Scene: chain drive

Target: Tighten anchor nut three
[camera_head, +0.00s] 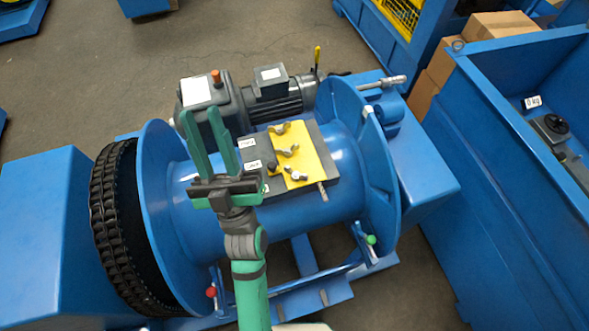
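Several small wing-type nuts sit on a yellow plate (309,158) on top of the blue drum (345,150). One nut (280,128) is at the back, one (289,151) in the middle, and one (298,175) near the front beside a dark knob-like piece (273,168). White labels (252,166) run along the plate's left side. Their print is too small to read, so I cannot tell which nut is three. My gripper (201,112) is open and empty, its green fingers apart, left of the plate and seemingly above the drum.
A black chain (108,220) wraps the left end of the drum. A motor (275,95) stands behind it. A metal-ended handle (383,82) sits at the right flange. A large blue bin (520,165) stands at right. Open floor (120,60) lies at back left.

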